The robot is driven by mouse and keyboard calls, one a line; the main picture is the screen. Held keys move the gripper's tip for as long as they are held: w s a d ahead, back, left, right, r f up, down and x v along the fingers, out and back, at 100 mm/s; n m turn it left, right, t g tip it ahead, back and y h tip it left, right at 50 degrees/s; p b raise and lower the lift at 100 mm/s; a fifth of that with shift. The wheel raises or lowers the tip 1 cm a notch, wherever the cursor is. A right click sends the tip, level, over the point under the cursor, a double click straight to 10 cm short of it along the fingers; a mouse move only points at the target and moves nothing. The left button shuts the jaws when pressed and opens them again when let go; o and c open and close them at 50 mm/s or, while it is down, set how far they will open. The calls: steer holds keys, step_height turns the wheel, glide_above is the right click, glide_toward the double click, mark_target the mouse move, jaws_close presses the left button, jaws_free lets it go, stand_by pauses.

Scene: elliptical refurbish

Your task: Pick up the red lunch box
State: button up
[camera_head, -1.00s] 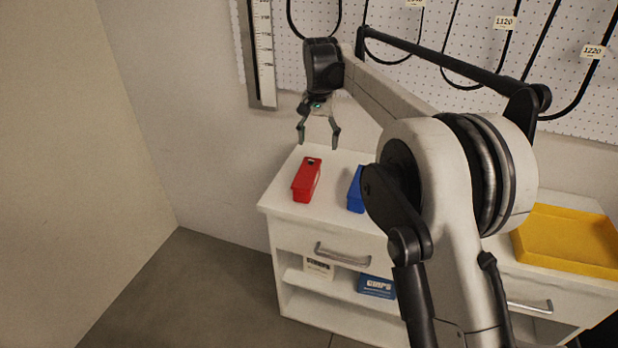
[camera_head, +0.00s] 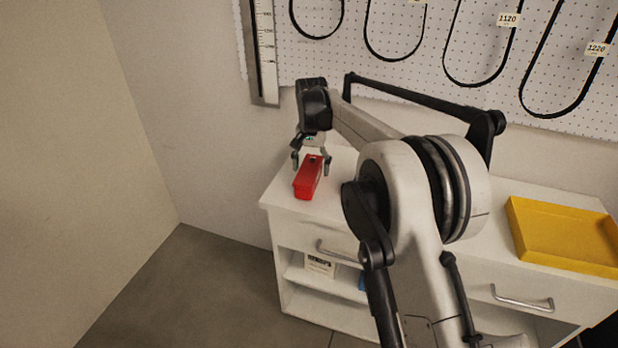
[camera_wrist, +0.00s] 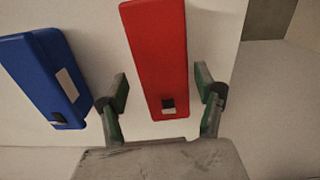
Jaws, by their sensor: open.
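The red lunch box (camera_head: 308,178) lies on the white cabinet top near its left end. It also shows in the wrist view (camera_wrist: 157,50), with a small dark latch at its near end. My gripper (camera_head: 311,168) is open and low over the box's far end. In the wrist view my fingers (camera_wrist: 160,92) stand apart on either side of the near end of the red box, with a gap on each side. I cannot tell whether the fingertips are at the box's height.
A blue box (camera_wrist: 45,80) lies left of the red one in the wrist view; my arm hides it in the head view. A yellow tray (camera_head: 565,240) sits at the right of the white cabinet (camera_head: 290,212). A pegboard with belts (camera_head: 400,65) is behind.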

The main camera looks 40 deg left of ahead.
steer(key=f, duration=0.4)
steer(key=shift+s+a+f, duration=0.1)
steer(key=shift+s+f, duration=0.2)
steer(key=shift+s, duration=0.05)
steer(key=c, duration=1.6)
steer(key=shift+c, duration=0.2)
steer(key=shift+r, duration=0.1)
